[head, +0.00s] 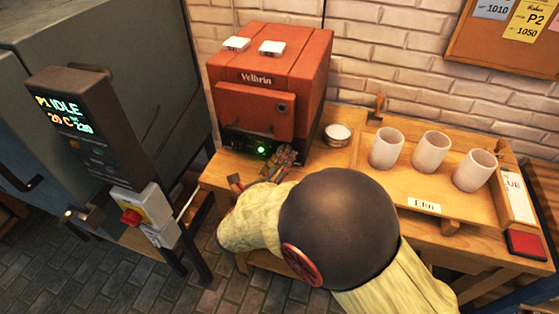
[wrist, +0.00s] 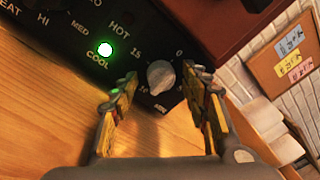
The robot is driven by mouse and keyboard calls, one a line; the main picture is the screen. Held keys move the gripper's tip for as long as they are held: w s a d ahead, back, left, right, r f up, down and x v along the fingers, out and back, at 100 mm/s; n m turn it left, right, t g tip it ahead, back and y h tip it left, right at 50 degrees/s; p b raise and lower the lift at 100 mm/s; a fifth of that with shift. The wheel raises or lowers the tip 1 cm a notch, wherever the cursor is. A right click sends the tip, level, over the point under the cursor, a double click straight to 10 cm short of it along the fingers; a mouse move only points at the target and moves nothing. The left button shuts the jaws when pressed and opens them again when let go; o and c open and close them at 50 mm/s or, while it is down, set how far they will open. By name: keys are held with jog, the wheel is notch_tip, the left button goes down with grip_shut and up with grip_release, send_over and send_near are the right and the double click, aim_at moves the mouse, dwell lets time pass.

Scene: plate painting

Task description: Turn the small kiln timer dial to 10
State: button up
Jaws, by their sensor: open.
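The small kiln (head: 290,65) is a red box marked Velbrin, standing on the wooden bench with a black control strip along its base. In the wrist view its grey timer dial (wrist: 160,77) sits on the black panel (wrist: 70,45), with 0 at upper right, 15 at upper left and 10 at lower left. I cannot tell where the dial points. My gripper (wrist: 158,88) is open, its two fingers on either side of the dial; contact is not clear. In the head view my gripper (head: 280,162) is at the panel's front and hides the dial.
A green light (wrist: 105,49) glows beside COOL on the panel. A small white-topped round pot (head: 338,134) stands right of the kiln. Several pale cups (head: 431,152) stand farther right. A large grey kiln with a control box (head: 85,125) reading IDLE is at left.

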jog(key=shift+c, duration=1.2)
jog(key=c, duration=0.9)
